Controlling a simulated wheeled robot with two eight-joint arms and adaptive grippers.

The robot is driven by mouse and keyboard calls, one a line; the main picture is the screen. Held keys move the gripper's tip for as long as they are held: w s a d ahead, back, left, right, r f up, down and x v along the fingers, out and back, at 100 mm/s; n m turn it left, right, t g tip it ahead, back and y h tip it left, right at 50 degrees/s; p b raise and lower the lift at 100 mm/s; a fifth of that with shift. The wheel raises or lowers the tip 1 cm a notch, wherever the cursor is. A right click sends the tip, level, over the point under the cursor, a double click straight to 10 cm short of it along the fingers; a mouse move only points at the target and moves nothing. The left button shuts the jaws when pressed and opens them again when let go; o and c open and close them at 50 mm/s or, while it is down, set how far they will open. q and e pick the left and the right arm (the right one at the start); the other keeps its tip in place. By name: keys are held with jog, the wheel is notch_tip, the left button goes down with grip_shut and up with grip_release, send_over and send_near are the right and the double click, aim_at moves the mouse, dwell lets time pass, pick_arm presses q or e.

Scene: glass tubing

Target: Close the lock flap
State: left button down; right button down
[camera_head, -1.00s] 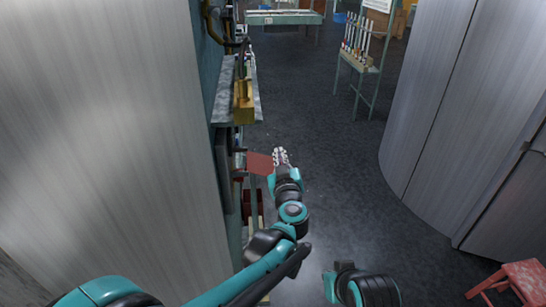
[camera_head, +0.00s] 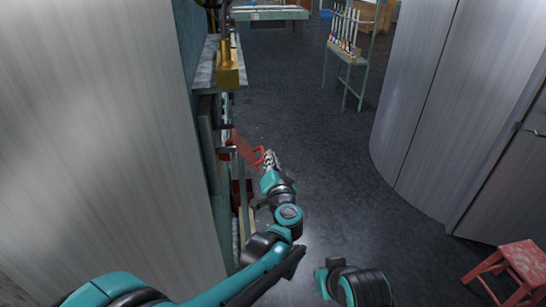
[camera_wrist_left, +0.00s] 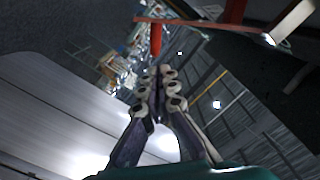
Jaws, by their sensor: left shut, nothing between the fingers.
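The lock flap looks to be the flat red plate (camera_head: 245,149) sticking out from the wall unit on the left in the head view. A small red loop handle (camera_head: 260,156) is at its free end. My left gripper (camera_head: 269,157) is shut and empty, close beside the handle on its right. I cannot tell whether they touch. In the left wrist view the shut fingertips (camera_wrist_left: 160,72) point at a red peg (camera_wrist_left: 155,39) below a thin red plate edge (camera_wrist_left: 200,22). My right gripper is out of view; only part of that arm shows.
A shelf (camera_head: 207,68) with a brass block (camera_head: 228,72) juts out above the flap. A large metal cabinet (camera_head: 435,100) stands on the right, with a red stool (camera_head: 515,268) in front. The dark floor (camera_head: 310,110) between is clear.

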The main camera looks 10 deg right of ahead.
pick_arm(q)
jog(key=a+f+b, duration=0.3)
jog(key=a+f, duration=0.2)
jog(key=shift+f+b, duration=0.2)
jog(key=shift+b, duration=0.2)
jog(key=shift+a, duration=0.15)
dwell(0.5)
